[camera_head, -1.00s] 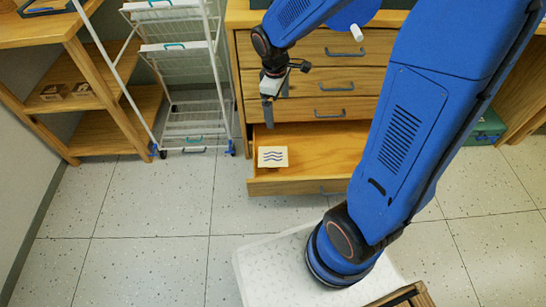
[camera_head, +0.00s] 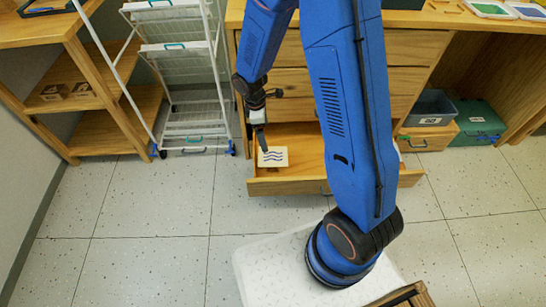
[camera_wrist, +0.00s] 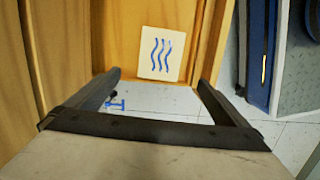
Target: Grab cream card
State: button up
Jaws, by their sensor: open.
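The cream card (camera_head: 273,157) with dark wavy lines is in the left end of the open bottom drawer (camera_head: 290,187). In the wrist view the cream card (camera_wrist: 160,53) shows blue wavy lines and lies just beyond the fingertips, roughly centred between them. My gripper (camera_head: 262,140) points down at the card's upper left in the head view, and whether it touches the card cannot be told there. In the wrist view my gripper (camera_wrist: 160,80) has its two fingers wide apart with nothing between them.
The wooden drawer unit (camera_head: 410,60) stands above and behind the open drawer. A white wire rack (camera_head: 185,90) stands to the left. A grey bin (camera_head: 430,108) and a green box (camera_head: 478,120) are at the right. The tiled floor (camera_head: 150,220) in front is clear.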

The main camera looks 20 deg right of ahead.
send_near(273, 156)
jog(key=shift+a+f, duration=0.2)
jog(key=shift+f, duration=0.65)
jog(key=shift+s+d+f, duration=0.1)
jog(key=shift+d+f, duration=0.15)
jog(key=shift+f, duration=0.6)
jog(key=shift+s+d+f, duration=0.1)
jog(key=shift+d+f, duration=0.15)
jog(key=shift+f, duration=0.55)
jog(key=shift+s+d+f, duration=0.1)
jog(key=shift+d+f, duration=0.15)
jog(key=shift+f, duration=0.6)
jog(key=c, duration=0.9)
